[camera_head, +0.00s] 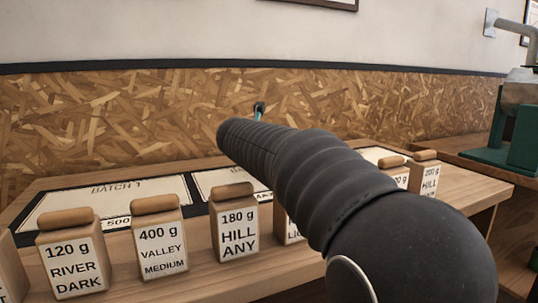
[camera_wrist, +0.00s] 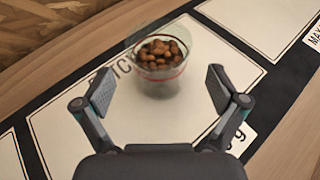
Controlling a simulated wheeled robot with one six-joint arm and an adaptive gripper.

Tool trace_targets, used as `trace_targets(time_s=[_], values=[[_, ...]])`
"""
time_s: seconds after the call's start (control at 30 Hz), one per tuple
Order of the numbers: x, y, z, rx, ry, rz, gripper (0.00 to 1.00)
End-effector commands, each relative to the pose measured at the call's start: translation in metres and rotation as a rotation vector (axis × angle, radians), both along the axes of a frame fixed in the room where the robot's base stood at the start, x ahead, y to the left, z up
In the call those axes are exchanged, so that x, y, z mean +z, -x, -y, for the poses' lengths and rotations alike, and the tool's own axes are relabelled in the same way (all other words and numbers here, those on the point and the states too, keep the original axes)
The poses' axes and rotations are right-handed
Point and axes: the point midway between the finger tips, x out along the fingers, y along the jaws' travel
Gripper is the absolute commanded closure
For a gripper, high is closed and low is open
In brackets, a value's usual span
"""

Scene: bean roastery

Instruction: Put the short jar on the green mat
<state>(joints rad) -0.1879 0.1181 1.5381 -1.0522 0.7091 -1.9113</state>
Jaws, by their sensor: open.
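In the wrist view a small clear glass jar (camera_wrist: 162,56) of brown beans stands upright on a white panel (camera_wrist: 70,131) with partly covered lettering. My gripper (camera_wrist: 160,92) is open, one finger to the left of the jar and one to the right, both nearer the camera. I cannot tell how far apart they are in depth, and I see no contact. In the head view my arm hides most of the gripper (camera_head: 259,112) and the glass jar. I see no green mat in either view.
Labelled containers line the table's front: 120 g River Dark (camera_head: 72,262), 400 g Valley Medium (camera_head: 161,244), 180 g Hill Any (camera_head: 237,231), with others partly behind my arm. A BATCH 1 panel (camera_head: 75,205) lies behind them. A green machine (camera_head: 515,140) stands at right.

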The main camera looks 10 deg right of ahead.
Motion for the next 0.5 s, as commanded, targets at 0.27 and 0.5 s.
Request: trace_targets(time_s=[0.27, 0.5], values=[[0.021, 0.044, -0.023, 0.003, -0.001, 0.001, 0.04], [0.033, 0.064, -0.032, 0.001, -0.002, 0.004, 0.00]])
